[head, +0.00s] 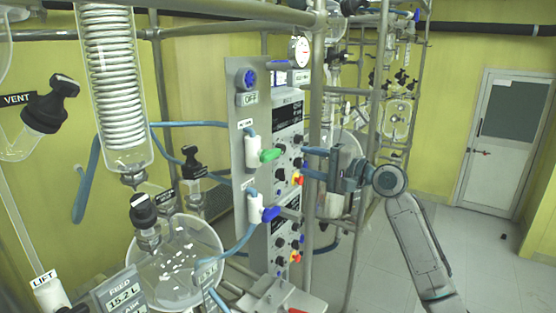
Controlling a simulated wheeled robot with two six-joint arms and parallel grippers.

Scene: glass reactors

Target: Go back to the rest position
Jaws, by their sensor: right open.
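My right gripper (304,162) comes in from the right on its grey arm. Its two blue-grey fingers point left and are apart, with nothing seen between them. A gap shows between the fingertips and the green handle. My left gripper is not in view.
Metal frame posts (315,110) stand close to my right gripper. A glass vessel (180,265) and a coil condenser (110,80) are at the left. Blue hoses run to the valves. Open floor (480,250) lies at the right, before a white door (503,140).

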